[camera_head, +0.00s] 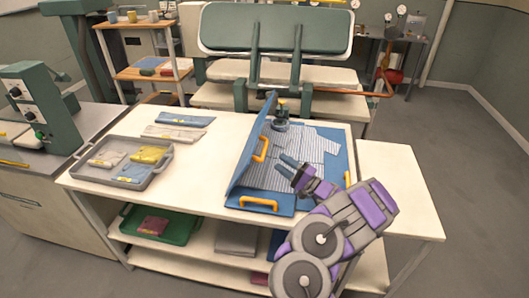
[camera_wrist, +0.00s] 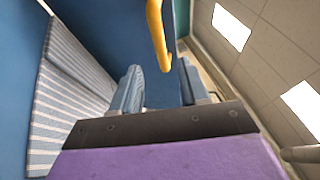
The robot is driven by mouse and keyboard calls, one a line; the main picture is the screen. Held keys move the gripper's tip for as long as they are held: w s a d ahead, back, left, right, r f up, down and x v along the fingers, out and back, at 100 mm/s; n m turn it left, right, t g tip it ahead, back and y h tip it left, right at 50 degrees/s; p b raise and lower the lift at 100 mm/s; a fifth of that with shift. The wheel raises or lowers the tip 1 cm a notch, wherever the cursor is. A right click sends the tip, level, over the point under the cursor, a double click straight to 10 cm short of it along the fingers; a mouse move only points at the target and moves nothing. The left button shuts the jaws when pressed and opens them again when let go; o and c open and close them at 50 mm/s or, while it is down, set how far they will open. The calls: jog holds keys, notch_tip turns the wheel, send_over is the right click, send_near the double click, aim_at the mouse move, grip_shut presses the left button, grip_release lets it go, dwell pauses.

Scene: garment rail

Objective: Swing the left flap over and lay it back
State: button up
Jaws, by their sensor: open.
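The blue folding board lies on the white table with a grey striped garment (camera_head: 300,155) spread on it. Its left flap (camera_head: 246,160) stands raised and steeply tilted at the board's left side, with an orange handle (camera_head: 261,148) on it. My gripper (camera_head: 284,165) is open and empty over the garment, just right of the raised flap. In the wrist view, the handle (camera_wrist: 158,32) shows ahead of and above the space between my fingertips (camera_wrist: 160,88), apart from them. The garment (camera_wrist: 68,95) shows at the left there. Part of the garment is hidden behind the flap and my arm.
A grey tray (camera_head: 122,180) with folded cloths sits at the table's left. Folded cloths (camera_head: 185,120) lie behind it. A dark round-based object (camera_head: 280,122) stands at the board's back edge. A green press (camera_head: 275,30) stands behind. The table's right end (camera_head: 395,180) is clear.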

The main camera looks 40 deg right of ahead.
aim_at(264, 151)
jog(key=b+x, duration=0.1)
jog(key=x, duration=0.8)
jog(key=shift+b, duration=0.3)
jog(key=shift+f, duration=0.1)
grip_shut()
